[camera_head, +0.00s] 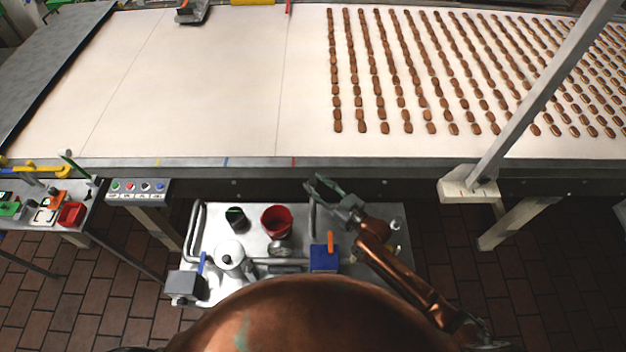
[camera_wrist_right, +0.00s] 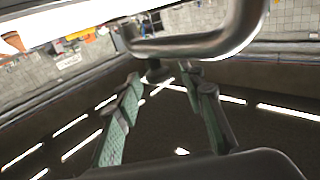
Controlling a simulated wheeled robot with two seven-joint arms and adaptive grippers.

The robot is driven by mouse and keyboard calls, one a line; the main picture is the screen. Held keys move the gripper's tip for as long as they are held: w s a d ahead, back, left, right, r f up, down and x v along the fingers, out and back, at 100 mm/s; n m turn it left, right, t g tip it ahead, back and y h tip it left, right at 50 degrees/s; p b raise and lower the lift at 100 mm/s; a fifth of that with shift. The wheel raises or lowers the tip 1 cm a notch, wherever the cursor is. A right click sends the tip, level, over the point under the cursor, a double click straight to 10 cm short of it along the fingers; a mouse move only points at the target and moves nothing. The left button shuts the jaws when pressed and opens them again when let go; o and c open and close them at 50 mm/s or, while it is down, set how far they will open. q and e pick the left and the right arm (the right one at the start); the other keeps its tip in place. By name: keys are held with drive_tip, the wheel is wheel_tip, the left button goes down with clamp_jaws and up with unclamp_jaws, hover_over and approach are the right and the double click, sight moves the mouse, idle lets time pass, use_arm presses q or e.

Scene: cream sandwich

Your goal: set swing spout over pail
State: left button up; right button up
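A red pail (camera_head: 276,222) stands on the metal cart below the conveyor, in the head view. A thin grey upright pipe (camera_head: 312,217), which looks like the swing spout, is just right of the pail and not visibly over it. My right gripper (camera_head: 313,184) is open near the pipe's upper end, its fingers pointing left. In the right wrist view my right gripper (camera_wrist_right: 163,82) has its green-padded fingers apart. A bent metal pipe (camera_wrist_right: 190,46) crosses just beyond the fingertips; I cannot tell whether they touch it. My left gripper is out of view.
The conveyor edge (camera_head: 260,163) runs close behind.

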drive_tip(key=shift+x, duration=0.9)
drive_tip(key=shift+c, duration=0.2)
clamp_jaws()
